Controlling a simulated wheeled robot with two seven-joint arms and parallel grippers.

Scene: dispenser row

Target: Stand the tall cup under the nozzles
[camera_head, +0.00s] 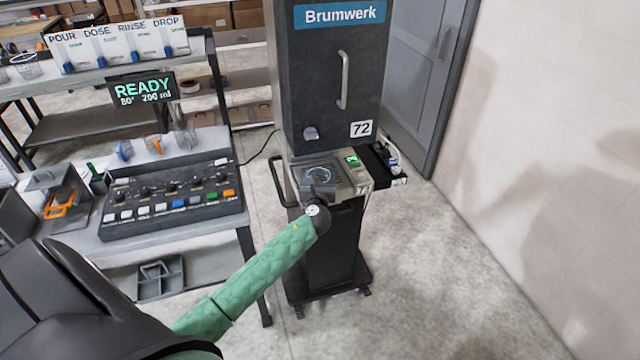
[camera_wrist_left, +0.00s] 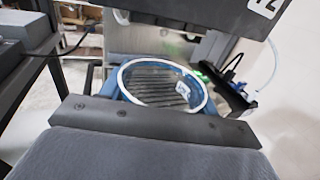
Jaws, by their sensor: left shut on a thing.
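My left gripper (camera_head: 319,192) reaches to the dispenser's drip tray (camera_head: 345,172), below the dark dispenser (camera_head: 338,75) marked Brumwerk and 72. It is shut on the tall cup (camera_head: 318,175), which looks clear with a pale rim. In the left wrist view the cup (camera_wrist_left: 183,89) has its open mouth toward the camera, and the tray's slats show through it. The cup is over the slatted tray; I cannot tell whether its base touches. The nozzles are hidden under the dispenser's housing. My right gripper is not in view.
Left of the dispenser, a bench holds a button panel (camera_head: 172,200), small coloured cups or funnels (camera_head: 153,145) and a READY display (camera_head: 144,89). A dark side shelf (camera_head: 383,165) juts out at the dispenser's right. The floor between dispenser and right wall is clear.

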